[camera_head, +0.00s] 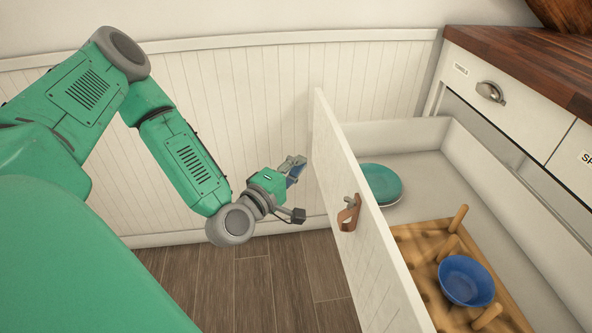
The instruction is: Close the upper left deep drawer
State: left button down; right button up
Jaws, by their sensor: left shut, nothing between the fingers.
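A deep white drawer (372,240) is pulled open on the right, its front panel facing me and left. A leather-brown handle (349,213) is fixed on that front. Inside the drawer lie a green plate (381,184), a wooden peg board (425,237) and a blue bowl (466,280). My left gripper (297,168) is shut and empty, just left of the drawer front near its far end. I cannot tell whether it touches the panel. My right gripper is not in view.
Above the open drawer, a shut shallow drawer (505,118) with a metal cup pull sits under a wooden countertop (548,62). White panelled wall (225,95) stands behind my left arm. Bare plank floor (245,285) shows left of the drawer front.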

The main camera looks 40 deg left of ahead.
aim_at(334, 146)
pick_arm(q)
jog(key=shift+w+d+b, duration=0.35)
jog(key=shift+w+d, duration=0.1)
jog(key=shift+w, duration=0.85)
jog(key=shift+w+d+b, duration=0.35)
jog(key=shift+w+d, duration=0.05)
jog(key=shift+w, duration=0.85)
jog(key=shift+w+d+b, duration=0.35)
jog(key=shift+w+d, duration=0.1)
jog(key=shift+w, duration=0.85)
jog(key=shift+a+f, duration=0.1)
jog(key=shift+a, duration=0.25)
jog(key=shift+w+d, duration=0.1)
